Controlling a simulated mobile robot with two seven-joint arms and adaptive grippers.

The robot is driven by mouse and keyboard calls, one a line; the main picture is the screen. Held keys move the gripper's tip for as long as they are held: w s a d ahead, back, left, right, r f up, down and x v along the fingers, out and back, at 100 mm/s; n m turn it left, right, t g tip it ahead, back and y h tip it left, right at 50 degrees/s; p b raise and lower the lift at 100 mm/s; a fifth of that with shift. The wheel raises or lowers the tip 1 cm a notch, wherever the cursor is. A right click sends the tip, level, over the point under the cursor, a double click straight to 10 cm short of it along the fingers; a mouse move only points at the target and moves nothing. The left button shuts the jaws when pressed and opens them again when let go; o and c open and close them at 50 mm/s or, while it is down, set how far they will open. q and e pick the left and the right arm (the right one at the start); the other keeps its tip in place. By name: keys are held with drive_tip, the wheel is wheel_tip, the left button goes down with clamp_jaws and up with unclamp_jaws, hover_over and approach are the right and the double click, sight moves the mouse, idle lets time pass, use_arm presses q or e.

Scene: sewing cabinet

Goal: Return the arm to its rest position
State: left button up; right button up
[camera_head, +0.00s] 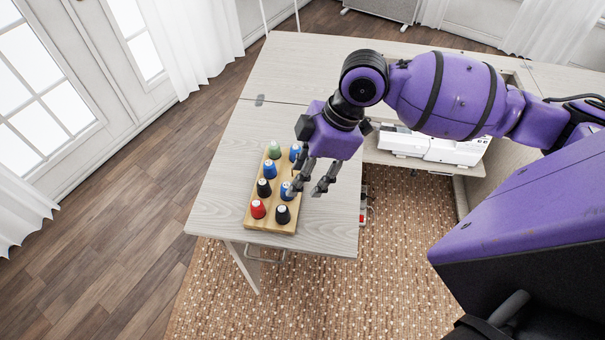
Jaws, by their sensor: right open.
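My right arm reaches in from the right over the table. Its right gripper (306,187) hangs fingers-down at the right edge of a wooden thread rack (254,191), with the fingers apart. A blue spool (286,193) stands on the rack right at one fingertip, partly hidden; I cannot tell whether they touch. The rack also bears a green spool (274,150), other blue spools (270,170), black spools (282,215) and a red spool (258,209), all upright. My left gripper does not show.
The rack stands on a pale wooden table leaf (215,205) near its front edge. A white sewing machine (435,146) sits lower behind my right arm. Bare tabletop (300,65) lies at the back. A woven rug (330,290) and wood floor (125,250) are below.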

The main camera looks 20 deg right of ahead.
idle(0.4)
drive_tip(key=s+a+f+m, duration=0.4)
drive_tip(key=s+f+m, duration=0.1)
drive_tip(key=s+f, duration=0.8)
drive_tip(key=s+d+f+m+h, duration=0.25)
drive_tip(key=s+d+m, duration=0.25)
drive_tip(key=s, duration=0.4)
drive_tip(key=s+d+f+m+h, duration=0.1)
drive_tip(key=s+d+m+h, duration=0.3)
drive_tip(key=s, duration=0.5)
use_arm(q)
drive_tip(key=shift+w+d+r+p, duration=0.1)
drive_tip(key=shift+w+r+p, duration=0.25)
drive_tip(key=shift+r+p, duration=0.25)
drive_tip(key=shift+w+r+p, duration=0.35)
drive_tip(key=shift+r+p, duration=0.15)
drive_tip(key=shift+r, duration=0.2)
use_arm(e)
drive_tip(key=w+a+f+t+y, duration=0.2)
drive_tip(key=w+f+t, duration=0.5)
drive_tip(key=w, duration=0.4)
drive_tip(key=shift+a+f+m+t+y, duration=0.3)
drive_tip(key=shift+a+f+m+y, duration=0.1)
drive_tip(key=shift+a+f, duration=0.25)
drive_tip(key=shift+d, duration=0.1)
